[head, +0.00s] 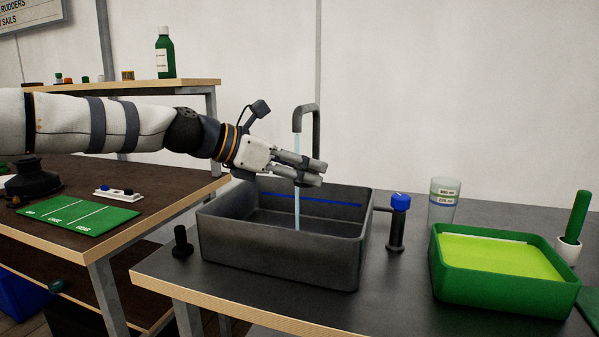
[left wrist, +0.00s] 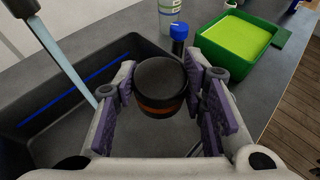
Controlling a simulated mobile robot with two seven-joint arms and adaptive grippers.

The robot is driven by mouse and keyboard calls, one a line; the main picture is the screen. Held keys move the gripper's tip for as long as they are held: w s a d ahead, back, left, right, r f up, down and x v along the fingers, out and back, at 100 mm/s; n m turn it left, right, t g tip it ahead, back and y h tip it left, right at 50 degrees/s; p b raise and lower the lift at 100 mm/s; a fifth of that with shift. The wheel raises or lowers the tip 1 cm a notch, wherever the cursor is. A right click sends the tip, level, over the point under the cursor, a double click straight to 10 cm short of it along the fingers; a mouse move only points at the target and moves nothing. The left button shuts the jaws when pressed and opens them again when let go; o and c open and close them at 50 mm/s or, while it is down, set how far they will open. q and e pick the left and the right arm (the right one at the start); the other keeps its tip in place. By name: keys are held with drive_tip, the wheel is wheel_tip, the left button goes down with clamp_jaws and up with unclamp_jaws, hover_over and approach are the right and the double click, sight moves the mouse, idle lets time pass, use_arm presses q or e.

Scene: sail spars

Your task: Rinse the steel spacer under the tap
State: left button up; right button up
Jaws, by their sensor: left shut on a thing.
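The tap (head: 306,115) is a dark grey curved spout behind the sink basin (head: 280,262), and a thin water stream (head: 297,212) falls from it into the basin. My left gripper (head: 318,173) is over the basin near the stream. It is shut on the steel spacer (left wrist: 160,82), a dark round piece with an orange-brown band, held between the purple finger pads. The spacer is hardly visible in the head view. In the left wrist view the stream (left wrist: 58,48) runs left of the fingers, apart from the spacer. My right gripper is not in view.
Right of the basin stand a blue-capped dark post (head: 397,225), a clear cup (head: 443,203) and a green tray with a yellow-green pad (head: 500,295). A small black knob (head: 182,242) stands left. A side table (head: 150,205) holds a green mat (head: 80,215).

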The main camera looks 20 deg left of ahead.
use_arm(q)
wheel_tip(320, 180, up, 11)
idle(0.5)
